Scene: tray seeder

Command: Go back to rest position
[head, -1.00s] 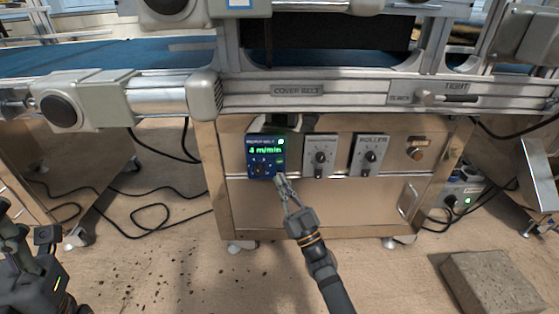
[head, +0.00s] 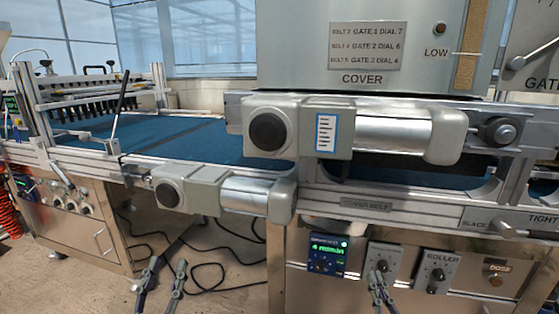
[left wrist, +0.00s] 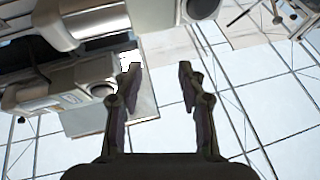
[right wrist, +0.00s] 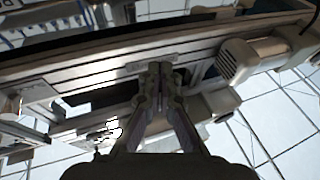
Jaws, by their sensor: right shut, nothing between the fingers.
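My left gripper (head: 162,279) is at the bottom of the head view, left of the steel control cabinet, over the floor. Its two fingers are spread with nothing between them. In the left wrist view, the left gripper (left wrist: 158,85) is open and empty. My right gripper (head: 378,276) is at the lower edge of the head view, in front of the cabinet (head: 440,297) and below the left grey dial (head: 382,263). In the right wrist view, the right gripper (right wrist: 159,72) has its fingers together and holds nothing. I cannot tell whether it touches the panel.
A blue display box (head: 328,255) and a ROLLER dial (head: 437,271) are on the cabinet. Above runs the blue belt (head: 190,142) with motors (head: 190,190) protruding forward. Black cables (head: 215,262) lie on the floor. A second cabinet (head: 75,230) stands at left.

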